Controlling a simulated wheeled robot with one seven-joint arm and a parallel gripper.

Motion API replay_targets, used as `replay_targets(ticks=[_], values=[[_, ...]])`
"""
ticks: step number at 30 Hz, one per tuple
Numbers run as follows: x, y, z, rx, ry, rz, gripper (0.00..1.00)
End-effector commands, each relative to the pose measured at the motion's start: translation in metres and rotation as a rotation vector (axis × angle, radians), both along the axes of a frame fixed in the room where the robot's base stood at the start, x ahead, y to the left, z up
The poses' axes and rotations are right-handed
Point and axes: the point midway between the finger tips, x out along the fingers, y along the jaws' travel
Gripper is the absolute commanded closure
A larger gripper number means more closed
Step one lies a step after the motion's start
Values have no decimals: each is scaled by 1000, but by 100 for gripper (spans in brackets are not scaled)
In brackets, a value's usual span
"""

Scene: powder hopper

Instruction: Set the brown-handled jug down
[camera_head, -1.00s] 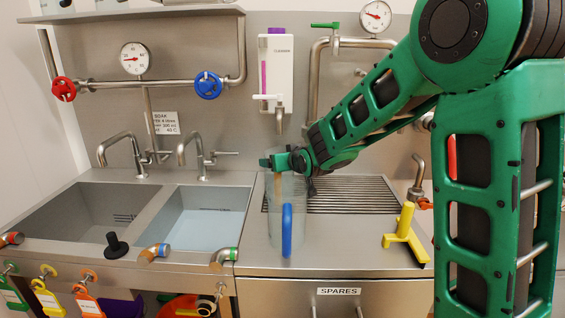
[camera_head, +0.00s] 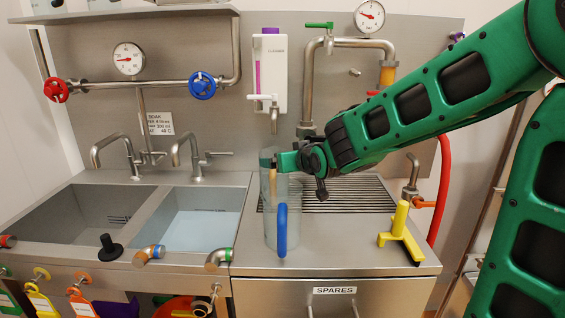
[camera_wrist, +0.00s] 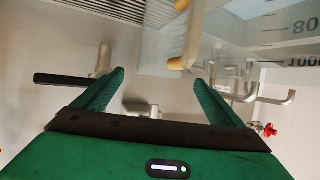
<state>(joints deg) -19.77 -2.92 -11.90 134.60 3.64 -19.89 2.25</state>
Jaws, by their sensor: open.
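The brown-handled jug is clear; its tan-brown handle (camera_head: 272,180) shows at the left of my gripper (camera_head: 283,161) in the head view. It appears to stand on the steel counter, behind or overlapping a clear jug with a blue handle (camera_head: 282,230); their see-through walls are hard to separate. In the wrist view my gripper (camera_wrist: 158,92) is open, with nothing between its fingers. The tan handle (camera_wrist: 183,60) shows just beyond the fingertips, toward the right one, beside a clear wall with scale marks (camera_wrist: 285,40).
A ribbed drain area (camera_head: 345,195) lies behind and right of the jugs. A yellow tool (camera_head: 400,235) lies at the right on the counter. Two sinks (camera_head: 205,215) are on the left. A white dispenser (camera_head: 270,75) hangs above the jugs.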

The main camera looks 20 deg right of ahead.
Motion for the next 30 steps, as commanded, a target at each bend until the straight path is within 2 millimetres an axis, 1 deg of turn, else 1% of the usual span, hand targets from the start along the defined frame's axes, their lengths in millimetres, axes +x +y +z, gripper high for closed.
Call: replay_targets(ticks=[1, 3, 6, 10, 30], values=[[-7, 0, 4, 1, -2, 1, 9], [-15, -1, 7, 0, -1, 0, 9], [-23, -2, 10, 0, -2, 0, 9], [-29, -2, 12, 0, 0, 0, 9], [-31, -1, 13, -1, 0, 1, 9]])
